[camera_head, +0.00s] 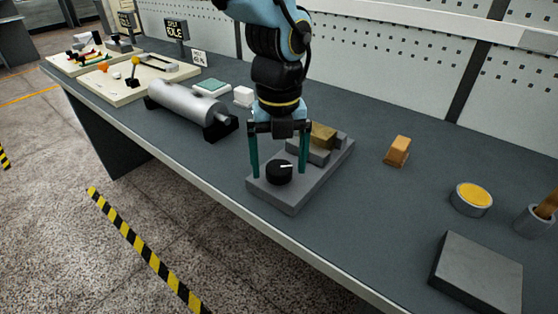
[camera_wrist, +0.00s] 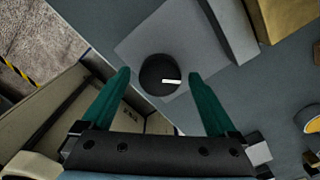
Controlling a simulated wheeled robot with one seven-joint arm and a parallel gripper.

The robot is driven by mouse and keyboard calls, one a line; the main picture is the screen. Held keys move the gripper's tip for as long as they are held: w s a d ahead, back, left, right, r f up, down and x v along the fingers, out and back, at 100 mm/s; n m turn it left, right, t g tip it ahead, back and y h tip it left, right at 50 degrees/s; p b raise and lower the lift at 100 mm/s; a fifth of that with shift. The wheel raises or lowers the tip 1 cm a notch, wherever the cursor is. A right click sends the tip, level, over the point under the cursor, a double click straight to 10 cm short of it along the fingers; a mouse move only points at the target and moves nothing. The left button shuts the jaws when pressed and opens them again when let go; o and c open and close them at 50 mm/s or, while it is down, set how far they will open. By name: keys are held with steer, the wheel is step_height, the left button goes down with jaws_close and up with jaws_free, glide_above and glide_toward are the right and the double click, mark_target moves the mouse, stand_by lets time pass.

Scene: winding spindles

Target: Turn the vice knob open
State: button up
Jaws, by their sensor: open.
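The vice knob (camera_head: 279,172) is a round black knob with a white pointer mark, on the front part of a grey vice base (camera_head: 290,200). In the wrist view the knob (camera_wrist: 158,75) lies just beyond the two green fingertips, with its white mark pointing right. A brass-coloured block (camera_head: 323,136) sits between the grey jaws behind the knob. My gripper (camera_head: 278,174) is open, pointing down, with one finger to each side of the knob. In the wrist view my gripper (camera_wrist: 158,76) is empty; whether a finger touches the knob I cannot tell.
A grey cylinder (camera_head: 188,102) on black supports lies to the left. An orange block (camera_head: 397,151), a yellow-filled round dish (camera_head: 472,197) and a dark grey slab (camera_head: 477,272) are to the right. The bench between vice and orange block is clear.

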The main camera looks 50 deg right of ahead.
steer(key=shift+f, duration=0.1)
steer(key=c, duration=1.4)
